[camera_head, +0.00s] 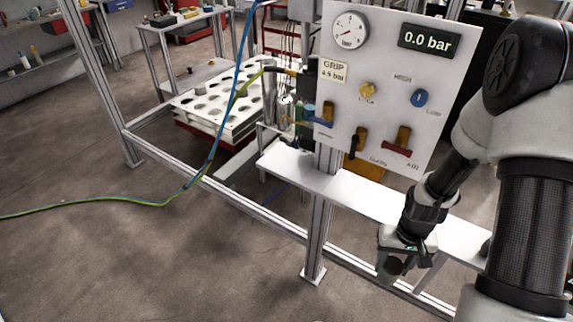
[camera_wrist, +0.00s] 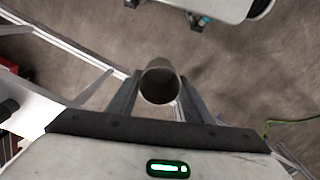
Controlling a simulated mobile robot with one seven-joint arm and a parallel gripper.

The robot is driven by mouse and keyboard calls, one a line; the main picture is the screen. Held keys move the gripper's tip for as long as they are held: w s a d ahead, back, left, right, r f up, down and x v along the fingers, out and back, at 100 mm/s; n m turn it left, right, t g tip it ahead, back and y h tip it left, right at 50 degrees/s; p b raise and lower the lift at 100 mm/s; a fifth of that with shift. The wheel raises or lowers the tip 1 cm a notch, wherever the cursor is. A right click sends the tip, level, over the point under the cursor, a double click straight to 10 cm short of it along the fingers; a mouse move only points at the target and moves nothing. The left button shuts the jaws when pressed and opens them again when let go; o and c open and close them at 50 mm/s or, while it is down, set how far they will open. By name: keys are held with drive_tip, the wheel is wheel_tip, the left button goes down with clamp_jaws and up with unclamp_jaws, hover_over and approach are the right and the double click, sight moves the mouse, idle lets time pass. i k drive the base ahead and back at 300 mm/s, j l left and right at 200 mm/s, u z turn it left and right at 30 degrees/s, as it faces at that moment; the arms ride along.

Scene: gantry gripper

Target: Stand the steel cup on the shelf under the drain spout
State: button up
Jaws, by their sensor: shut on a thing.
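My gripper (camera_head: 398,258) hangs low at the right in the head view, in front of the white shelf (camera_head: 290,172). In the wrist view its two fingers (camera_wrist: 160,88) are shut on the steel cup (camera_wrist: 160,80), one at each side. The cup's round mouth faces the wrist camera and its inside looks empty. In the head view the cup is a small dark round shape at my fingertips, hard to tell from the gripper. The shelf runs below the control panel, and my arm covers part of its right end. I cannot make out the drain spout.
The control panel (camera_head: 440,100) carries a gauge, a 0.0 bar display and several coloured handles. A white tray with holes (camera_head: 205,112) is behind. A blue and yellow-green hose (camera_head: 130,201) crosses the left floor.

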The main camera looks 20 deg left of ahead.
sight(282, 163)
drive_tip(key=j+z, duration=0.5)
drive_tip(key=z, duration=0.2)
drive_tip(key=k+j+z, duration=0.1)
drive_tip(key=j+z, duration=0.25)
drive_tip(key=j, duration=0.55)
drive_tip(key=k+j, duration=0.1)
drive_tip(key=j, duration=0.85)
drive_tip(key=k+j+z, duration=0.1)
drive_tip(key=j, duration=0.35)
drive_tip(key=k+j, duration=0.15)
drive_tip(key=j, duration=0.35)
